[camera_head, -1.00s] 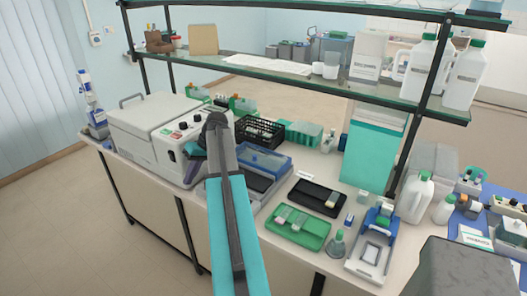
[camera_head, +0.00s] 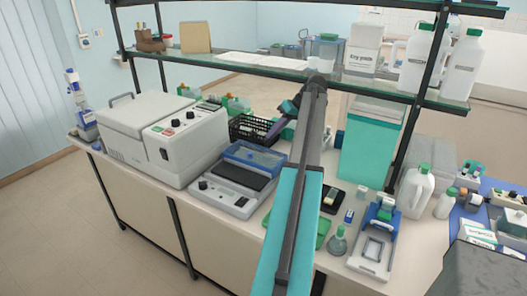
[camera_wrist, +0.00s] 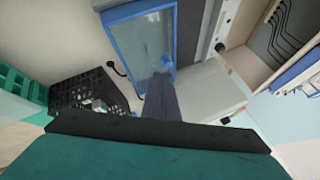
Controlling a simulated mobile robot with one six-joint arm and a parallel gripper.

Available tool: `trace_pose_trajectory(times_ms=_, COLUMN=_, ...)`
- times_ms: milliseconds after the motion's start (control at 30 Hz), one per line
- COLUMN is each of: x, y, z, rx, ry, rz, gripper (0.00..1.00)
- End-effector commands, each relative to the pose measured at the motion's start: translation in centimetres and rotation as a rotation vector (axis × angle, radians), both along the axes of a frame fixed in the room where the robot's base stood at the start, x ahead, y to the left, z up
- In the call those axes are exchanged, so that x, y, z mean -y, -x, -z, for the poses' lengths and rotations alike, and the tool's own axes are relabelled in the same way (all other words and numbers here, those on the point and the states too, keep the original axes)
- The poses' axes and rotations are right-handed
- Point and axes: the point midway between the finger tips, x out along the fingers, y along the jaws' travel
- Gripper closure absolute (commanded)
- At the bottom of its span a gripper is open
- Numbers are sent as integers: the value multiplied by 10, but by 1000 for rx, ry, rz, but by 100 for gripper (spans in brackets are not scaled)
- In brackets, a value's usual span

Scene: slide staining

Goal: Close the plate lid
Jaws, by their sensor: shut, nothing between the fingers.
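The plate device (camera_head: 222,196) is a grey unit on the bench with a dark flat plate (camera_head: 238,176) on top. Its blue-framed, see-through lid (camera_head: 255,154) stands open, raised at the back of the dark plate. In the wrist view the lid (camera_wrist: 145,12) is at upper centre. My gripper (camera_head: 275,131) is behind and to the right of the lid in the head view, partly hidden by my arm. In the wrist view my gripper's shut, dark fingers (camera_wrist: 160,80) overlap the lid's near edge. I cannot tell whether they touch it.
A black basket (camera_head: 250,129) stands behind the lid and shows left in the wrist view (camera_wrist: 90,92). A large white machine (camera_head: 170,140) stands left of the plate device. A glass shelf (camera_head: 225,56) spans above. A green tray (camera_head: 322,232) is partly behind my arm.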

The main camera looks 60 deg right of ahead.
Motion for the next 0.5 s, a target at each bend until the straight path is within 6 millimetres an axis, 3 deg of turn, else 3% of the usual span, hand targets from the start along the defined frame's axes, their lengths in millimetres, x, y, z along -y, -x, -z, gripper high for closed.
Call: trace_pose_trajectory(times_ms=500, x=-4, y=-5, z=-1, rx=5, ry=4, rz=-14, gripper=100)
